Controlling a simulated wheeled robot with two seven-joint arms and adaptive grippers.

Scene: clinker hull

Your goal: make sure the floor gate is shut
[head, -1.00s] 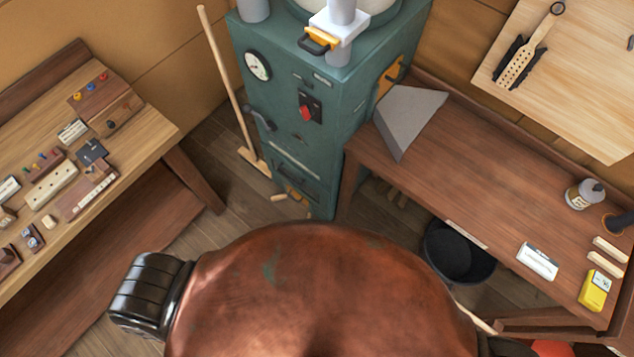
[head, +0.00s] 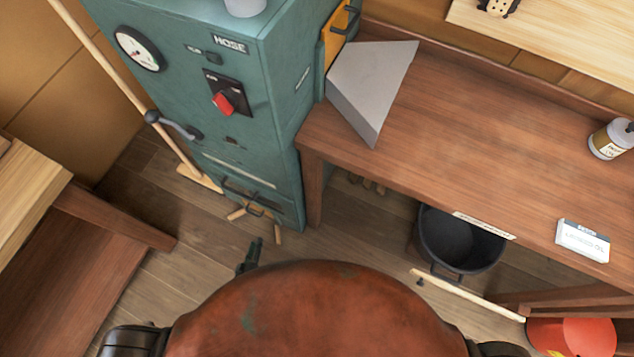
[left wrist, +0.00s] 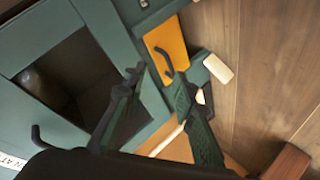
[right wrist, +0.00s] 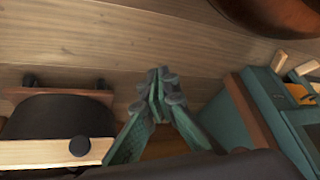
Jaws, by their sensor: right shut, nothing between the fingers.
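The teal cabinet (head: 185,50) stands at the upper left of the head view. Low on its front are a dark handle and a small orange panel (head: 262,212) with pale wooden pieces by the floor. I take this panel as the floor gate; I cannot tell whether it is fully shut. The left wrist view shows an orange panel (left wrist: 167,38) with a dark handle, beside a dark recess. My left gripper (head: 250,257) is low in front of the cabinet, its fingers apart and empty (left wrist: 150,66). My right gripper (right wrist: 160,77) is shut and empty above the floor.
A workbench (head: 480,130) with a grey wedge (head: 372,85) stands right of the cabinet. A black bucket (head: 455,243) sits beneath it. A broom (head: 125,85) leans left of the cabinet. Another bench (head: 30,205) is at left. Plank floor (head: 190,270) lies clear between.

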